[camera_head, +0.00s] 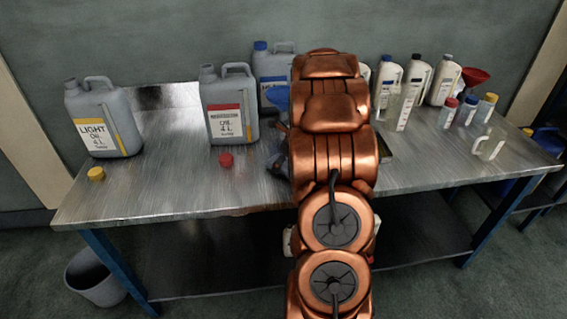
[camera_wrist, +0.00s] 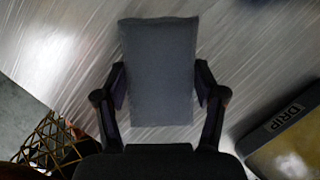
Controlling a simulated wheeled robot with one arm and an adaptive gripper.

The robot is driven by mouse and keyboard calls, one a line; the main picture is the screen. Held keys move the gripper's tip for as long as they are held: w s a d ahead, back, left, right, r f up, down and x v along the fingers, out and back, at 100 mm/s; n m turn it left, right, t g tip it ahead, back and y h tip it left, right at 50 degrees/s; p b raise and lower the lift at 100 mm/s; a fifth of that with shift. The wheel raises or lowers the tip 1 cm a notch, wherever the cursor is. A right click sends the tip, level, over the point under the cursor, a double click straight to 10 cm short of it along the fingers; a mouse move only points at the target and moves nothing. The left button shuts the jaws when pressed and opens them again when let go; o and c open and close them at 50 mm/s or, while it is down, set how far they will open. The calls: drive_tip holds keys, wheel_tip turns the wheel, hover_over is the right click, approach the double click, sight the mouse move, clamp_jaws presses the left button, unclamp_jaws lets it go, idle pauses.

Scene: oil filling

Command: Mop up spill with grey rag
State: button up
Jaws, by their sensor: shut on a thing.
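The grey rag (camera_wrist: 158,50) shows in the wrist view as a grey, roughly rectangular piece above or against the brushed metal table top. My gripper (camera_wrist: 160,78) is shut on the rag, with one dark finger at each side edge. Whether the rag touches the table, I cannot tell. In the head view my copper arm reaches over the middle of the table (camera_head: 170,190) and hides the gripper and rag. No spill can be made out clearly in either view.
A tray marked DRIP (camera_wrist: 290,140) lies right of the rag. A gold lattice object (camera_wrist: 52,143) is at lower left. Grey oil cans (camera_head: 230,105) stand left of my arm; white bottles (camera_head: 415,78) and a clear jug (camera_head: 490,145) stand right. A red cap (camera_head: 226,160) lies near.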

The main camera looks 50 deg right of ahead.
drive_tip(key=shift+f, duration=0.35)
idle(0.3)
